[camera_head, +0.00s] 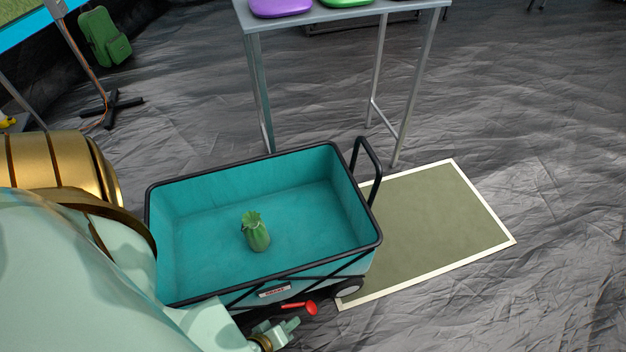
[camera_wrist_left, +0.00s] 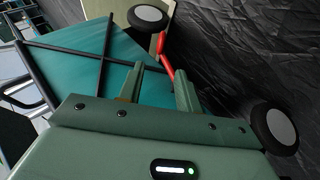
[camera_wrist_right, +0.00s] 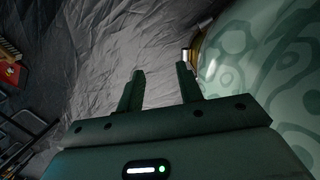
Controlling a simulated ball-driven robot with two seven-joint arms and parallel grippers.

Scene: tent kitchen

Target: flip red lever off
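The red lever (camera_head: 304,307) sticks out from the near side of the teal wagon (camera_head: 210,205), low down near its front wheel. It also shows in the left wrist view (camera_wrist_left: 164,56), just beyond my left fingertips and closest to the right-hand finger. My left gripper (camera_head: 292,325) is just below the lever in the head view. Its fingers (camera_wrist_left: 167,72) are apart with nothing clearly between them; I cannot tell whether one touches the lever. My right gripper (camera_wrist_right: 160,72) shows only in its wrist view, open and empty over the grey floor.
A grey table (camera_head: 345,18) stands behind. The floor to the right is clear.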

